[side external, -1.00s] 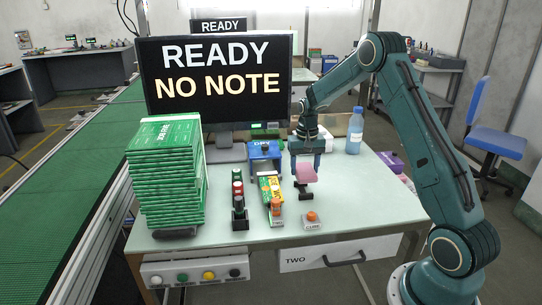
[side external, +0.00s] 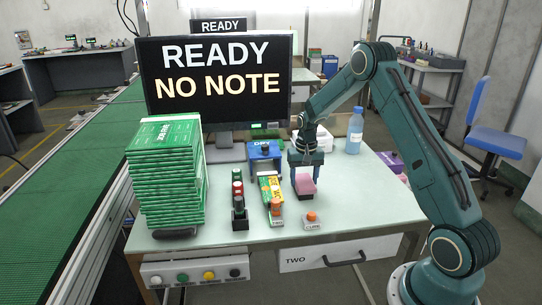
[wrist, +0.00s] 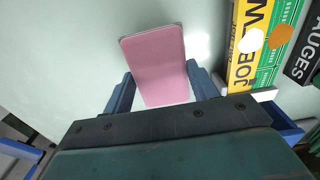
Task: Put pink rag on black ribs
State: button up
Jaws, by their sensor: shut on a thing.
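The pink rag (side external: 305,183) is a flat, folded block and hangs tilted between the fingers of my gripper (side external: 306,172). In the wrist view the rag (wrist: 158,62) sticks out beyond the two blue fingers of my gripper (wrist: 162,92), which are shut on it. The rag is low over the table, right of the yellow and green box. The black ribs are almost wholly hidden under the rag; only a thin dark edge shows at its near end in the side view. I cannot tell whether rag and ribs touch.
The yellow and green box (side external: 270,188) lies close to the left of my gripper, in front of a blue stand (side external: 264,150). A small block with an orange button (side external: 311,216) is nearer the front edge. A green stack (side external: 165,175) stands far left. A blue bottle (side external: 355,130) stands right.

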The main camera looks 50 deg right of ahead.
aim_at(304, 180)
jog(key=shift+f, duration=0.1)
jog(key=o, duration=0.9)
jog(key=shift+r, duration=6.15)
